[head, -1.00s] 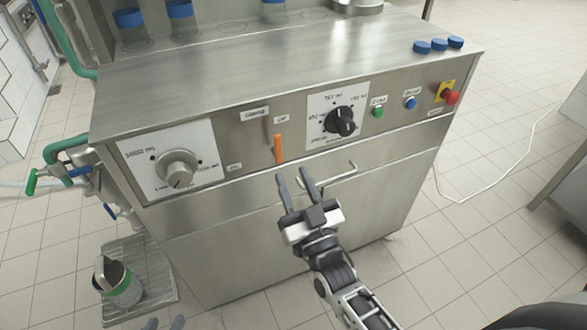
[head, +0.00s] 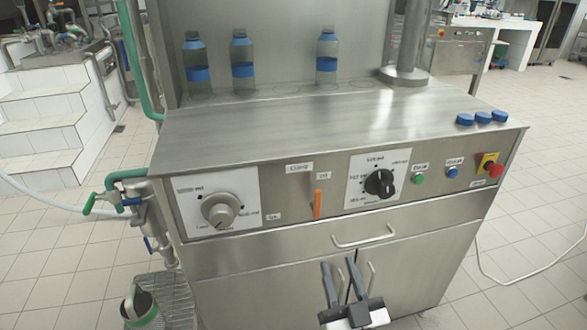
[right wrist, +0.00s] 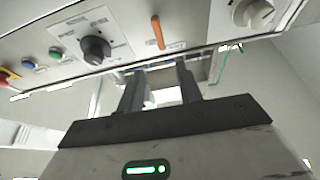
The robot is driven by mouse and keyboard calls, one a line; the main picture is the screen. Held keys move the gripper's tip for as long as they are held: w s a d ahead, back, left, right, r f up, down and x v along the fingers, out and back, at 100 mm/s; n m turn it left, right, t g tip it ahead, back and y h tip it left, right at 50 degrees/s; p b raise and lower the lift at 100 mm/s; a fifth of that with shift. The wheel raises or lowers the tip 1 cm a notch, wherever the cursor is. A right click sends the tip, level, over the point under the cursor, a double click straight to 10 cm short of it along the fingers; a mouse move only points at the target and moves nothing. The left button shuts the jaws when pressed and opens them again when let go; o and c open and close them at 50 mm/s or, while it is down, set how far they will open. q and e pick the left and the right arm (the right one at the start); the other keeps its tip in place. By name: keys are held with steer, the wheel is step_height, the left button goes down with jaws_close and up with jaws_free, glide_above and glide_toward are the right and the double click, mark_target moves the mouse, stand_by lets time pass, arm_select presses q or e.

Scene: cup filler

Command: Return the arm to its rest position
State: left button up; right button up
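My right gripper (head: 342,285) is at the bottom of the head view, in front of the cup filler's cabinet doors and below the drawer handle. Its two dark fingers are apart with nothing between them, and they also show in the right wrist view (right wrist: 160,84). The cup filler (head: 300,125) is a steel machine. Its front panel has a grey knob (head: 220,210), an orange lever (head: 318,203) and a black knob (head: 379,183), with no finger touching them. My left gripper is not in the head view.
Several bottles with blue bands, one at the left (head: 194,62), stand at the back of the machine. Blue caps (head: 483,118) lie on its right top. A red emergency button (head: 493,170) is at the panel's right end. Green-handled pipes (head: 125,190) stick out left. Tiled floor is open at right.

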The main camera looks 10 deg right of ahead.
steer(key=s+f+g+y+p, duration=0.1)
steer(key=s+f+g, duration=0.2)
steer(key=s+g, duration=0.3)
steer(key=s+a+f+n+g+p, duration=0.1)
steer(key=s+f+g, duration=0.2)
steer(key=s+g, duration=0.2)
steer(key=shift+s+a+f+n+g+y, duration=0.3)
steer(key=shift+s+g+y, duration=0.1)
steer(key=shift+s, duration=0.55)
stand_by(0.9)
